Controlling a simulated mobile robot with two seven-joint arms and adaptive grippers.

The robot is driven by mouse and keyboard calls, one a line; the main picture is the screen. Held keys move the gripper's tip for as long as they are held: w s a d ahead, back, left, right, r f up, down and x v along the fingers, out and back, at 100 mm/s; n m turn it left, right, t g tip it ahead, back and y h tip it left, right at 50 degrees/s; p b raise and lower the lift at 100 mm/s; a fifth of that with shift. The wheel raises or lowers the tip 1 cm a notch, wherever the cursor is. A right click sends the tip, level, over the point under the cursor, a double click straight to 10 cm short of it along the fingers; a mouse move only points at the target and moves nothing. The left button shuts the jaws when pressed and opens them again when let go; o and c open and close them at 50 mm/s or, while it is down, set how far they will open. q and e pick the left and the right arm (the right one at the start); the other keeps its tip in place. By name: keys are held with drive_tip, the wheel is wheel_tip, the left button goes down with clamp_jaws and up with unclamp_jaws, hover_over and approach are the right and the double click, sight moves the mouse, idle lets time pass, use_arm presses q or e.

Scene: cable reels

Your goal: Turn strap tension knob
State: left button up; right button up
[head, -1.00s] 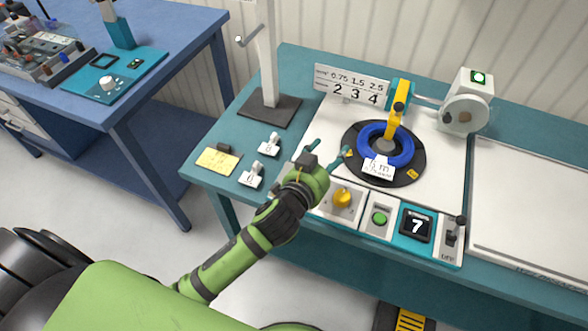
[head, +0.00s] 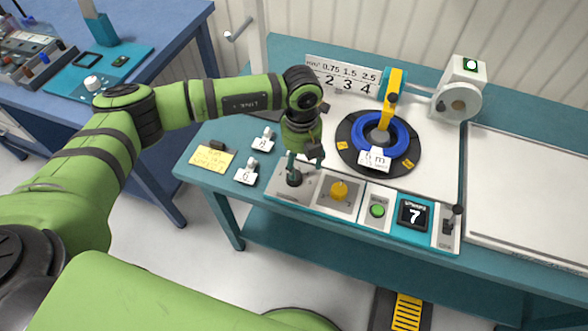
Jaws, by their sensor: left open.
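The control panel along the bench's front edge carries a black knob (head: 294,179) at its left end and a yellow knob (head: 340,191) beside it. I cannot read which one is marked strap tension. My left gripper (head: 304,165) points down over the left end of the panel, its jaws open. One teal finger shows just above the black knob; whether it touches the knob I cannot tell. The gripper body partly hides the other finger. My right gripper is out of view.
A blue cable coil (head: 403,137) lies on the black turntable behind. Tags and a yellow note (head: 211,159) lie at left.

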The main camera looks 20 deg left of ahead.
sight(298, 180)
use_arm(q)
drive_tip(key=shift+w+a+r+y, duration=0.1)
drive_tip(key=shift+w+a+y, duration=0.1)
drive_tip(key=shift+a, duration=0.25)
drive_tip(key=shift+w+a+r+y, duration=0.1)
drive_tip(key=shift+a+y, duration=0.1)
drive_tip(key=shift+a, duration=0.2)
drive_tip(key=shift+a+f, duration=0.1)
drive_tip(key=shift+f, duration=0.15)
wheel_tip(298, 180, down, 6)
drive_tip(key=shift+s+r+p, duration=0.1)
drive_tip(key=shift+p, duration=1)
drive_tip(key=shift+f, duration=0.35)
drive_tip(key=c, duration=1.1)
